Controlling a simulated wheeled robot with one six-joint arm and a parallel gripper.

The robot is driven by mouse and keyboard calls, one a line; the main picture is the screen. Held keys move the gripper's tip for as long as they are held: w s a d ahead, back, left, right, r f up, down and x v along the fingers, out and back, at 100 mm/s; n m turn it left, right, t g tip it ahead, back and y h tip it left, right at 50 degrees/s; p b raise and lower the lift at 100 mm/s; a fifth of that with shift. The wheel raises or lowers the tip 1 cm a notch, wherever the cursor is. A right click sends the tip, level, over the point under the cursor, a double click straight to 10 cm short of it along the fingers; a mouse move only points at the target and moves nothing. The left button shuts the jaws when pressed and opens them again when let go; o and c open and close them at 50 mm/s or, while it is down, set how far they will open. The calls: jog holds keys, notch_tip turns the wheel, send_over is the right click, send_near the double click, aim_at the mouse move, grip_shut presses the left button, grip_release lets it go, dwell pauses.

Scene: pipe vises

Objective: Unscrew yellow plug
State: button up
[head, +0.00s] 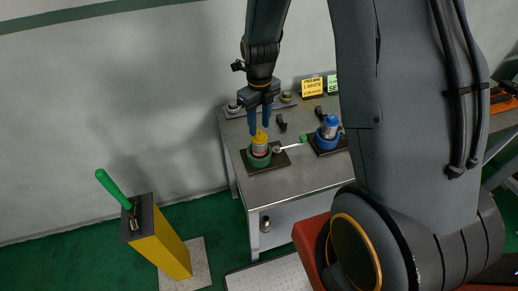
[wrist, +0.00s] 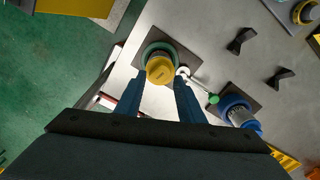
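The yellow plug (head: 261,136) sits upright on top of a pipe held in a green vise (head: 258,160) on the grey bench. In the wrist view the plug (wrist: 160,70) shows from above, with the green vise ring (wrist: 150,50) around it. My gripper (head: 260,130) is above the plug, pointing down. Its two blue fingers are apart, and in the wrist view (wrist: 160,95) they stand on either side of the near part of the plug with nothing seen between them. I cannot tell whether they touch it.
A blue vise with a blue-topped pipe (head: 328,132) stands to the right on the bench (head: 290,180). The green vise's handle with a green knob (head: 302,139) reaches between them. Black holders and label signs (head: 313,87) are behind. A yellow post with a green lever (head: 160,240) stands left.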

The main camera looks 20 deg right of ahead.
jog(key=shift+n, duration=1.1)
jog(key=shift+f, duration=0.1)
jog(key=shift+f+b, duration=0.6)
jog(key=shift+f, duration=0.45)
